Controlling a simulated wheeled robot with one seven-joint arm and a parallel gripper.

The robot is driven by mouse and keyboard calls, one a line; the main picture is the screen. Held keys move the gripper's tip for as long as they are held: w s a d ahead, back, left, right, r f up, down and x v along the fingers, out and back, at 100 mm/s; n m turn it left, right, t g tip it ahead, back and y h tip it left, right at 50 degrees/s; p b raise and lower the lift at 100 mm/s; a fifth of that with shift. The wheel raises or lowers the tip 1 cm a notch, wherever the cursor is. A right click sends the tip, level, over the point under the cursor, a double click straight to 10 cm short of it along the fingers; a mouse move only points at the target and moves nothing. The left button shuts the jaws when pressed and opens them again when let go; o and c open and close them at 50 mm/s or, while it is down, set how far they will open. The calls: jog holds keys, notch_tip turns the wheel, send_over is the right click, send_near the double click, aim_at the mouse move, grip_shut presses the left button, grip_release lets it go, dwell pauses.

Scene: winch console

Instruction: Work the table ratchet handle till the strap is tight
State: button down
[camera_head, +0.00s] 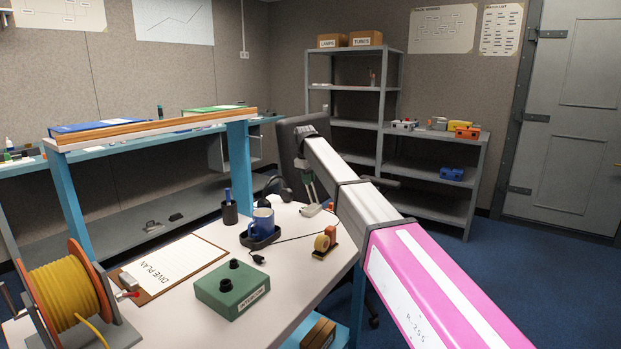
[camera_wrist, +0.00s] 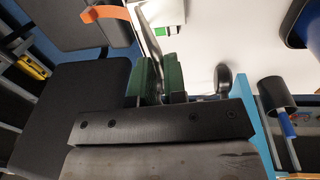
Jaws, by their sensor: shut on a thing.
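The table ratchet (camera_head: 311,210) sits at the far right edge of the white table, small and partly hidden by my arm. In the wrist view its grey handle (camera_wrist: 150,42) rises between the green finger pads. My gripper (camera_head: 307,172) points down over the ratchet; its fingers also show in the wrist view (camera_wrist: 162,76). It is shut on the handle. An orange strap (camera_wrist: 105,13) shows at upper left in the wrist view, near the table edge. How tight the strap is, I cannot tell.
A black chair (camera_head: 288,140) is close behind the ratchet. Headphones (camera_head: 277,187) lie nearby.

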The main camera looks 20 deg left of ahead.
jog(key=s+f+t, duration=0.2)
jog(key=s+a+f+t+h, duration=0.1)
jog(key=s+f+t, duration=0.1)
jog(key=t, duration=0.1)
jog(key=s+a+f+t+h, duration=0.1)
jog(key=s+f+t, duration=0.1)
jog(key=s, duration=0.1)
jog(key=shift+f+t, duration=0.1)
jog(key=shift+t, duration=0.2)
jog(key=shift+s+a+f, duration=0.1)
jog(key=shift+s+f, duration=0.15)
jog(key=shift+f, duration=0.55)
jog(key=shift+s+a+f, duration=0.1)
jog(key=shift+s+f, duration=0.15)
jog(key=shift+f, duration=0.5)
jog(key=c, duration=1.2)
grip_release()
jog(key=shift+s+r, duration=0.1)
jog(key=v, duration=1)
jog(key=shift+s+a+r, duration=0.1)
jog(key=shift+s+r, duration=0.05)
jog(key=shift+s, duration=0.05)
